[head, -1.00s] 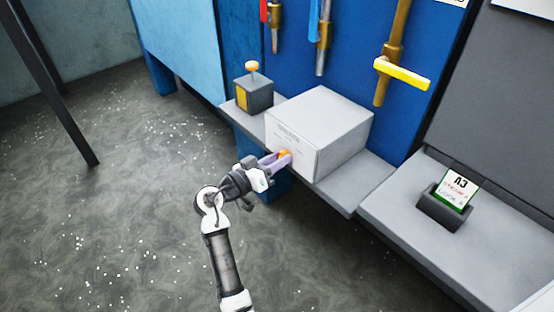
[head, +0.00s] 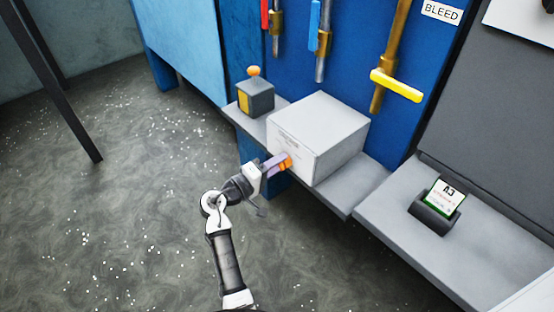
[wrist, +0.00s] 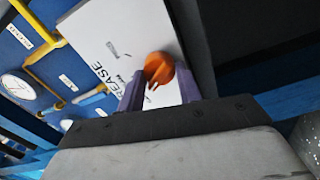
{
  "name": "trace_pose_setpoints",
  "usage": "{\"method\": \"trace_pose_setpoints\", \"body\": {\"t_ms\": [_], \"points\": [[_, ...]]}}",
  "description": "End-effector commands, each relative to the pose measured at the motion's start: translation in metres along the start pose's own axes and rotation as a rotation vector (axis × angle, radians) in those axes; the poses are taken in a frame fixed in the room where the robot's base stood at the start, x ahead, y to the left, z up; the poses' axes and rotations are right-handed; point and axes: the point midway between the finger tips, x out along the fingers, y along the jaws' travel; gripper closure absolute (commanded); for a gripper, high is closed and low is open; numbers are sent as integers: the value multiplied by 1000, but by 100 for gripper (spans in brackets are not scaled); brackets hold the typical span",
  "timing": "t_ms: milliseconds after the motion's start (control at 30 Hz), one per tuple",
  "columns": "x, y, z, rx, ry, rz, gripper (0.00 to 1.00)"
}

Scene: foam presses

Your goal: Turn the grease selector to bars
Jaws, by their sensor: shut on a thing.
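The grease selector is an orange knob (wrist: 158,70) on the front face of a light grey box (head: 325,123). In the wrist view the box's white front panel (wrist: 100,40) carries the word GREASE and smaller labels that I cannot read. My gripper (head: 277,163) is at the box front, shut on the orange knob, which also shows at its tips in the head view (head: 287,161). In the wrist view its two purple fingers (wrist: 160,92) stand on either side of the knob. The knob's exact pointing is hard to tell.
The box stands on a grey shelf (head: 345,199) beside a small dark box with an orange button (head: 255,98). Red, blue and yellow (head: 396,86) handled valves hang on the blue panel behind. An A3 card (head: 445,193) stands in a holder at right. Floor at left is open.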

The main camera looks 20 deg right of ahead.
Motion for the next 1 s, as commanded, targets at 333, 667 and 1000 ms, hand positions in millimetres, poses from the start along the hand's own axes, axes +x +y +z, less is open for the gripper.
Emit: {"method": "trace_pose_setpoints", "body": {"t_ms": [333, 667, 1000], "points": [[-1, 0, -1, -175, 2, -2, 88], [-1, -1, 0, -218, 2, -1, 88], [-1, -2, 0, -218, 2, -1, 62]]}}
